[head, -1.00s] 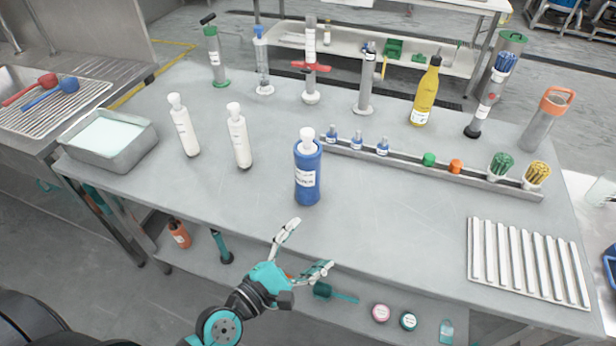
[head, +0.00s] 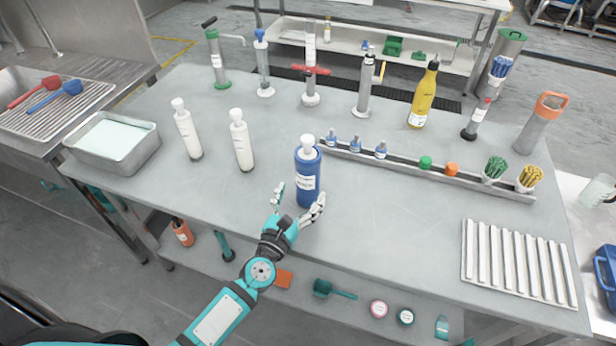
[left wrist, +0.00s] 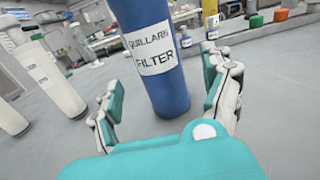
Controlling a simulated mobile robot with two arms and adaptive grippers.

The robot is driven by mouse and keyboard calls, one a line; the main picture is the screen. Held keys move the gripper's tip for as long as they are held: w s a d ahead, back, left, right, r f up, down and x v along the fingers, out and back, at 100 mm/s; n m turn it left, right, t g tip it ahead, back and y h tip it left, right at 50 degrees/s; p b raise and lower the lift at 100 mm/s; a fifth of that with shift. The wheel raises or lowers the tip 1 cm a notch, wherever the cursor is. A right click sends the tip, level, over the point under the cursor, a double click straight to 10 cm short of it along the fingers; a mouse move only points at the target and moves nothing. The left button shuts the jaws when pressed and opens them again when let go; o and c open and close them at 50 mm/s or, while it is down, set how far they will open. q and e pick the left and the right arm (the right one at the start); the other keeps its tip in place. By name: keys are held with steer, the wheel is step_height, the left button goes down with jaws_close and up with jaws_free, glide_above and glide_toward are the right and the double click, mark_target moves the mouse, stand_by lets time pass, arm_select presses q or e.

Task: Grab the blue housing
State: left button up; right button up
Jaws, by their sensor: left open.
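The blue housing (head: 308,184) is an upright blue cylinder with a white cap and a white label, standing near the table's front edge in the head view. In the left wrist view the blue housing (left wrist: 150,50) rises straight ahead, between and beyond the fingers, with its "FILTER" label facing me. My left gripper (head: 297,201) is open in front of it, one finger to its left and one at its lower right. In the left wrist view my left gripper (left wrist: 168,100) shows both fingers spread and nothing held. My right gripper is not in view.
Two white cylinders (head: 242,140) (head: 187,130) stand left of the housing. A long rack (head: 460,178) with small bottles and brushes runs behind it to the right. A grey tray (head: 135,158) is at the left, a ribbed white rack (head: 518,262) at the right. The front middle table is clear.

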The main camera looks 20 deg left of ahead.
mark_target(304, 188)
arm_select(q)
steer(key=w, duration=0.2)
steer(key=w+p, duration=0.1)
steer(key=w, duration=0.1)
steer(key=shift+w+d+r, duration=0.15)
steer(key=shift+w, duration=0.75)
steer(key=shift+s, duration=0.1)
steer(key=shift+c, duration=1.1)
steer(key=c, duration=1.1)
steer(key=shift+c, duration=0.7)
